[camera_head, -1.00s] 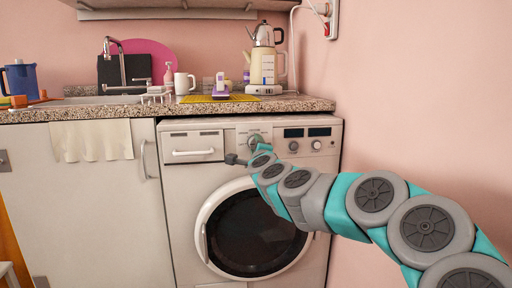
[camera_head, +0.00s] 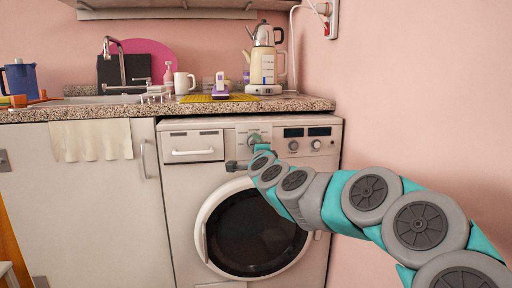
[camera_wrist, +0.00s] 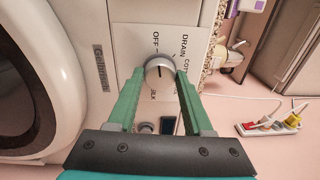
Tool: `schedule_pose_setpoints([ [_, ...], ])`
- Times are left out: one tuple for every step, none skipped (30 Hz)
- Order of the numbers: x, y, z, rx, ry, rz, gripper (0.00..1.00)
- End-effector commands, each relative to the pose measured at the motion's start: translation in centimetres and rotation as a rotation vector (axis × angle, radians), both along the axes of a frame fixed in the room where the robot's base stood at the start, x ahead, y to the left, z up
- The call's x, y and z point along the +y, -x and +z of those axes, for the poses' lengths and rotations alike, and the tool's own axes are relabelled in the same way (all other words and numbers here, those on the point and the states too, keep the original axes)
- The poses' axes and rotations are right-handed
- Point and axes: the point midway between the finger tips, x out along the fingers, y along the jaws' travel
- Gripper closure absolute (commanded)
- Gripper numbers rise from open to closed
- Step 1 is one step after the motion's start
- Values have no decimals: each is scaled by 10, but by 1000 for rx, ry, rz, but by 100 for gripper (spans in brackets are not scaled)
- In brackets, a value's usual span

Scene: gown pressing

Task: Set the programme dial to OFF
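The programme dial (camera_wrist: 159,72) is a round pale knob with a dark pointer line on the washing machine's panel. The line lies upright in the wrist view, with the printed word OFF above the knob, a little left. My gripper (camera_wrist: 160,76) has its two green fingers on either side of the dial, very close to its rim. I see no clear squeeze; whether either finger touches is hard to tell. In the head view the dial (camera_head: 254,139) shows just above the end of my arm, and the fingers are mostly hidden.
The washing machine (camera_head: 179,215) stands under a speckled counter (camera_head: 315,103). Two smaller knobs (camera_head: 316,145) sit right of the dial. The detergent drawer (camera_head: 192,147) is left. A kettle (camera_head: 263,70) and a white mug (camera_head: 183,82) stand above. The pink wall is close on the right.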

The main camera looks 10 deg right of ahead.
Motion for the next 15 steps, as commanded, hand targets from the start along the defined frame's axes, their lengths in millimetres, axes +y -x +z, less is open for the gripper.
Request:
schedule_pose_setpoints([
  [1,0,-1,1,0,1,44],
  [1,0,-1,1,0,1,40],
  [1,0,-1,1,0,1,36],
  [0,0,-1,1,0,1,32],
  [0,0,0,1,0,1,29],
  [0,0,0,1,-1,0,25],
  [0,0,0,0,-1,0,21],
  [0,0,0,0,-1,0,20],
  [0,0,0,0,-1,0,20],
  [0,0,0,0,-1,0,20],
  [0,0,0,0,-1,0,20],
  [0,0,0,0,-1,0,20],
  [0,0,0,0,-1,0,20],
  [0,0,0,0,-1,0,20],
  [0,0,0,0,-1,0,20],
])
